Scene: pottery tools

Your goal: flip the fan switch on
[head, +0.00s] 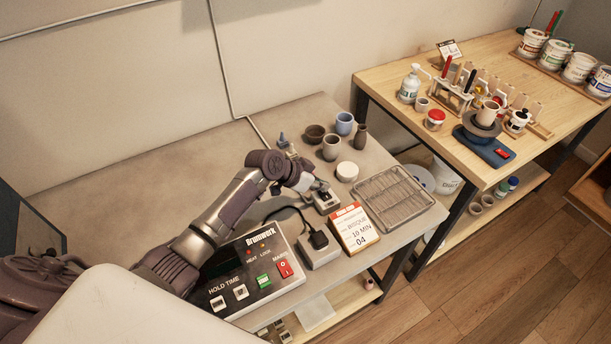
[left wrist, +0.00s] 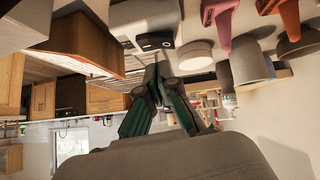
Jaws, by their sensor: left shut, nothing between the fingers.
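A small light box with a dark face (head: 327,204), which looks like the fan switch, sits on the grey table; its setting is too small to tell. It also shows upside down in the left wrist view (left wrist: 152,41). My left gripper (head: 318,188) is shut and empty right at the box's far side, partly covering it. In the left wrist view the gripper's fingertips (left wrist: 158,68) come together close to the box; I cannot tell whether they touch it. My right gripper is not in view.
A control panel (head: 250,255) with a red switch and a grey socket box with a black plug (head: 319,242) stand nearer me. A card (head: 353,228) and wire rack (head: 396,190) lie to the right. A white round pot (head: 347,171) and several cups stand behind.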

